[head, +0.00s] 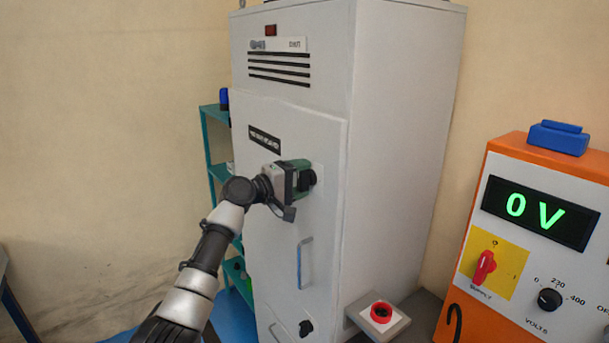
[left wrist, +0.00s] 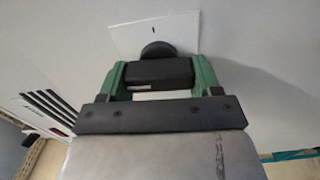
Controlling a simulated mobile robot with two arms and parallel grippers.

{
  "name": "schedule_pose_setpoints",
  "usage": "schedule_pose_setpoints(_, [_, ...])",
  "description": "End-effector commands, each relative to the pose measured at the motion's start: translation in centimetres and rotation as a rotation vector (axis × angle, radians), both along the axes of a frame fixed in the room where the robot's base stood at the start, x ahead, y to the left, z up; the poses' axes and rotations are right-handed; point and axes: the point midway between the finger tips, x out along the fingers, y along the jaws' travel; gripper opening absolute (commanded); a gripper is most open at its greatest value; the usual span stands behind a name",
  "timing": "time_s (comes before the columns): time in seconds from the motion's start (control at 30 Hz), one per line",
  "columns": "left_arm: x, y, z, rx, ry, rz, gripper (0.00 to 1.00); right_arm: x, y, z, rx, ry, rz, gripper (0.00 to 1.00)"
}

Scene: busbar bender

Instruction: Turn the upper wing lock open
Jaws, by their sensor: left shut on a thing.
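The upper wing lock (head: 308,180) is a black knob on the upper right of the grey cabinet door (head: 275,215). My left gripper (head: 298,178) is at this lock, with its fingers around the wing. In the left wrist view the black wing (left wrist: 160,72) sits between the two green fingers of the gripper (left wrist: 160,78), which is shut on it. The round black base of the lock shows just beyond, on a white plate (left wrist: 128,35) with a small dark mark. The lower wing lock (head: 306,328) is a black knob near the bottom of the door. My right gripper is not in view.
A grey door handle (head: 305,263) stands out between the two locks. An orange voltage unit (head: 510,250) reading 0 V stands at the right. A red button on a grey box (head: 381,312) is by the cabinet's lower right. A teal shelf (head: 212,150) stands behind at the left.

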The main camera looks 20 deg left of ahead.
Motion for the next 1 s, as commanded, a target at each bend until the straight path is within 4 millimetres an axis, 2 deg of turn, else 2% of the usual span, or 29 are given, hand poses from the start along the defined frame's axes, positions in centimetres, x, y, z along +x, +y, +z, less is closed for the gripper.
schedule_pose_setpoints(0.33, [0.0,0.0,0.1,-0.067,0.050,-0.003,0.21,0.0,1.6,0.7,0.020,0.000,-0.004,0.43])
schedule_pose_setpoints(0.73, [0.0,0.0,0.1,-0.074,0.054,-0.002,0.21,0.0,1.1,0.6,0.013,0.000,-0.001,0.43])
schedule_pose_setpoints(0.77, [0.0,0.0,0.1,-0.075,0.055,-0.002,0.67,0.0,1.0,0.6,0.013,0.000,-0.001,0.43])
schedule_pose_setpoints(0.9, [0.0,0.0,0.0,-0.072,0.054,-0.002,0.88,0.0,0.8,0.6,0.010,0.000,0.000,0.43])
schedule_pose_setpoints(1.0, [0.0,0.0,0.0,-0.071,0.054,-0.002,0.89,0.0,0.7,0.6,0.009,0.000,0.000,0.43])
